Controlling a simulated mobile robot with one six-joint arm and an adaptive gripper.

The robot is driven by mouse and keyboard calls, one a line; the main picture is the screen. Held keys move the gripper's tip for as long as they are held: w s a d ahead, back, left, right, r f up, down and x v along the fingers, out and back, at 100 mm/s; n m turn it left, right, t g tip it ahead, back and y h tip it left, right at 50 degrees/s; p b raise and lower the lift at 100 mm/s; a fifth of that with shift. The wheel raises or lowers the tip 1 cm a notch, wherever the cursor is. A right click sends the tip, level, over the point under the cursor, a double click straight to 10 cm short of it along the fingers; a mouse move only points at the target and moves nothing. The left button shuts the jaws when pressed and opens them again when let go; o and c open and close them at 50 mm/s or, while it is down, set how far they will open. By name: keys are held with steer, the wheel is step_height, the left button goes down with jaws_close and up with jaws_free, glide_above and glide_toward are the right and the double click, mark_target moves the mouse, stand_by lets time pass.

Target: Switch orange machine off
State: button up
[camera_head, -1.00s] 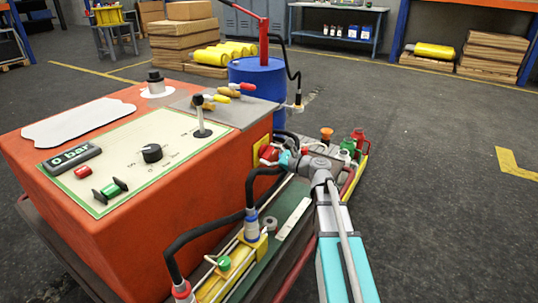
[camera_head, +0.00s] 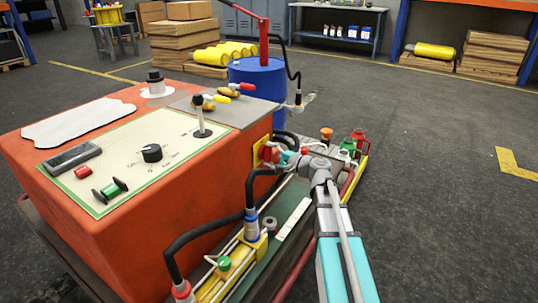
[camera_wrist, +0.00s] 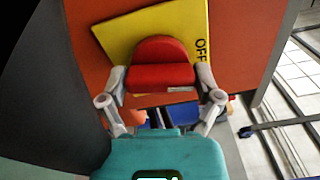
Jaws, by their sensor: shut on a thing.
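The orange machine (camera_head: 180,225) stands at the left, with a cream control panel (camera_head: 128,165) on its top. The display (camera_head: 73,158) on the panel is dark and blank. A red switch (camera_wrist: 160,72) sits on a yellow plate (camera_wrist: 112,34) marked "OFF" on the machine's side. My gripper (camera_wrist: 160,84) is shut on the red switch, with one finger on each side of it. In the head view, the yellow plate (camera_head: 258,154) shows partly, and my gripper (camera_head: 281,157) covers most of the switch.
Black hoses (camera_head: 207,231) run along the machine's side beside my arm. A blue barrel (camera_head: 257,80) with a red pump stands behind it. The floor at the right is clear.

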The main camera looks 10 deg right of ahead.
steer(key=shift+n, duration=1.2)
steer(key=o, duration=0.9)
steer(key=shift+s, duration=0.1)
steer(key=shift+v, duration=5.9)
steer(key=shift+d, duration=0.1)
